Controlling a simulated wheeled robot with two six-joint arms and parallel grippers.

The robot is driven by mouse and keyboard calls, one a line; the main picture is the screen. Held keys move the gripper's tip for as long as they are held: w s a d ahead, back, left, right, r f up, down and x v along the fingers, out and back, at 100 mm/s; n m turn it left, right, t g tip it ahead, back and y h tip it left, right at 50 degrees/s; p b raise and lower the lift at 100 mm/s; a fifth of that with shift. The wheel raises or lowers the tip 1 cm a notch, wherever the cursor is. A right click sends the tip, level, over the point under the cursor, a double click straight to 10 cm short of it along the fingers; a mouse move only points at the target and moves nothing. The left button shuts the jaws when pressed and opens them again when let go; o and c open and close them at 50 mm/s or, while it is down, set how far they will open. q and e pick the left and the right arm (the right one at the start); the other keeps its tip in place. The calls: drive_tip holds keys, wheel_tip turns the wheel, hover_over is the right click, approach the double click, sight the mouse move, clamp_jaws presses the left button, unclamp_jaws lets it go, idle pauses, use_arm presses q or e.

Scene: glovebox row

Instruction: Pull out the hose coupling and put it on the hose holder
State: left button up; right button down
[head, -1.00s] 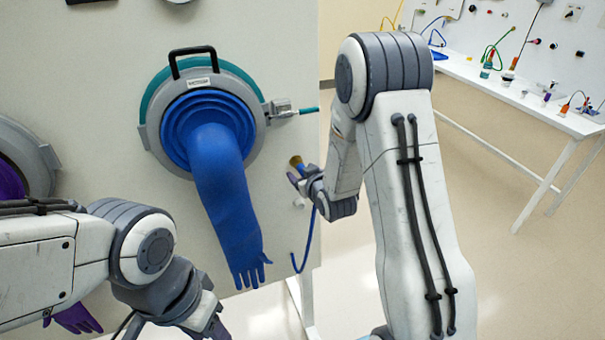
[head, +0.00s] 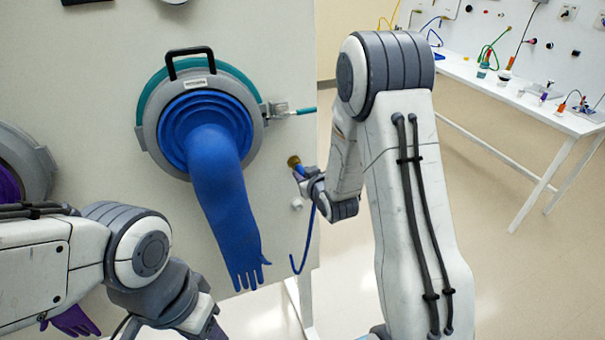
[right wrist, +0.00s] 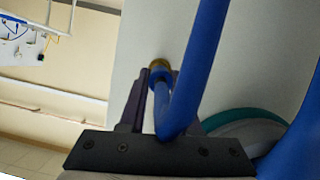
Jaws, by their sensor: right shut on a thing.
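The hose coupling (head: 294,161), with a brass end and a blue body, is in my right gripper (head: 301,174), near the right edge of the glovebox panel. The gripper is shut on it. In the right wrist view the brass end (right wrist: 159,64) points away beyond the dark fingers (right wrist: 149,100), and the blue hose (right wrist: 199,60) crosses in front. In the head view the hose (head: 306,245) hangs below and curls at its end. A small white fitting (head: 297,203) is on the panel below the coupling; I cannot tell whether it is the hose holder. My left gripper (head: 214,330) is partly cut off at the bottom.
A blue glove (head: 225,210) hangs from a round port (head: 153,130) left of the coupling. A latch (head: 280,110) sticks out above it. A purple glove (head: 73,321) hangs at lower left. A white bench (head: 500,92) stands far right, with open floor before it.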

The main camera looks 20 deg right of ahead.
use_arm(q)
drive_tip(key=shift+f+b, duration=0.35)
use_arm(e)
drive_tip(key=shift+f+v, duration=0.15)
drive_tip(key=shift+v, duration=0.55)
drive_tip(key=shift+f+v, duration=0.15)
drive_tip(key=shift+v, duration=0.5)
drive_tip(key=shift+s, duration=0.3)
